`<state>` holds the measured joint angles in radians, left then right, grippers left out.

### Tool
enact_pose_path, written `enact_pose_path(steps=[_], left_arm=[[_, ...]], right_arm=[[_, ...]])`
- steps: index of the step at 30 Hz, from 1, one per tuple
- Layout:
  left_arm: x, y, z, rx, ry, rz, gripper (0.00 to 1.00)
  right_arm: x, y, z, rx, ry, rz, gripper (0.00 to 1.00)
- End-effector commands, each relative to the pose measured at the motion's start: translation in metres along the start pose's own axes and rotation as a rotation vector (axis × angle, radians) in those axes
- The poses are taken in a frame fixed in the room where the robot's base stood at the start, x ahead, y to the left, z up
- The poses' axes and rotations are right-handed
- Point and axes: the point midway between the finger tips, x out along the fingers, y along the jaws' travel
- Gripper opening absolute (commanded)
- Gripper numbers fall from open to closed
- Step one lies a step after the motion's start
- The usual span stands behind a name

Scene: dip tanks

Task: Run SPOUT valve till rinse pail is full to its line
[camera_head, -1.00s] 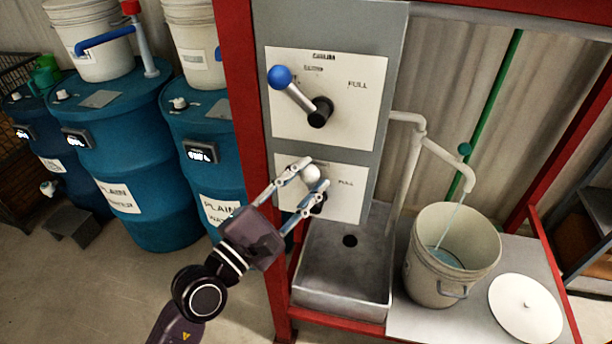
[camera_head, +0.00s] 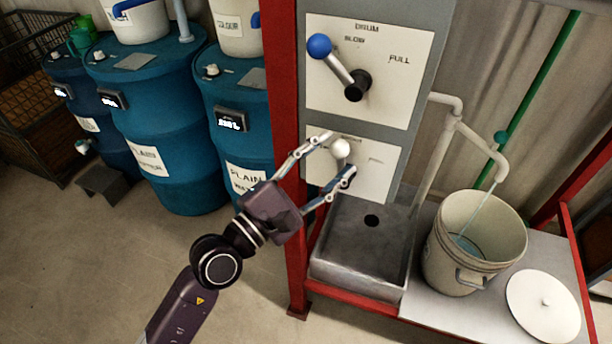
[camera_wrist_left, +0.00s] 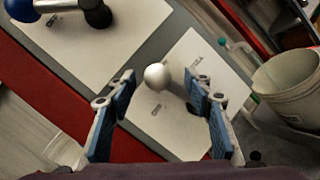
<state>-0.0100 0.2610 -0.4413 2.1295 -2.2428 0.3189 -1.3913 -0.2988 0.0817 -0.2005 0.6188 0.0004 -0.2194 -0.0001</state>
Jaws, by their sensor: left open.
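The lower valve's white ball knob (camera_head: 340,148) stands in front of its white panel (camera_head: 376,172), whose lettering is too small to read. My left gripper (camera_head: 338,156) is open, with its fingers on either side of the knob. In the left wrist view the white knob (camera_wrist_left: 157,77) shows between the two spread fingers (camera_wrist_left: 165,95), apart from both. The rinse pail (camera_head: 452,262) stands on the shelf at the right. A thin stream runs from the spout pipe (camera_head: 497,166) into it, and bluish water shows inside. The fill line is not visible. My right gripper is not in view.
A blue-knobbed lever (camera_head: 319,46) sits on the upper panel, marked DRUM, SLOW and FULL. A grey basin (camera_head: 340,277) lies below the panels, left of the pail. A white lid (camera_head: 543,306) lies right of the pail. A red post (camera_head: 288,130) stands beside my gripper.

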Motion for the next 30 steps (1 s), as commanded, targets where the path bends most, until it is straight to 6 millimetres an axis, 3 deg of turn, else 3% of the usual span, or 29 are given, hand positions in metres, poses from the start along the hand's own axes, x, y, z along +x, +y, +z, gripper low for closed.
enact_pose_path(steps=[9,15,21,30], left_arm=[[-0.060,-0.002,-0.001,0.004,0.005,-0.008,0.47],[-0.086,-0.002,-0.001,0.004,0.004,-0.007,0.47],[-0.100,-0.001,-0.001,0.003,0.003,-0.005,0.47],[-0.106,0.000,-0.001,0.001,0.003,-0.001,0.47]], right_arm=[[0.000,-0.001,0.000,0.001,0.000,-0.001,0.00],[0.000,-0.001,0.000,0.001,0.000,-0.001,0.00],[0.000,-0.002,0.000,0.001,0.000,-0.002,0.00],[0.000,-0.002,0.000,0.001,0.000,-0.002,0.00]])
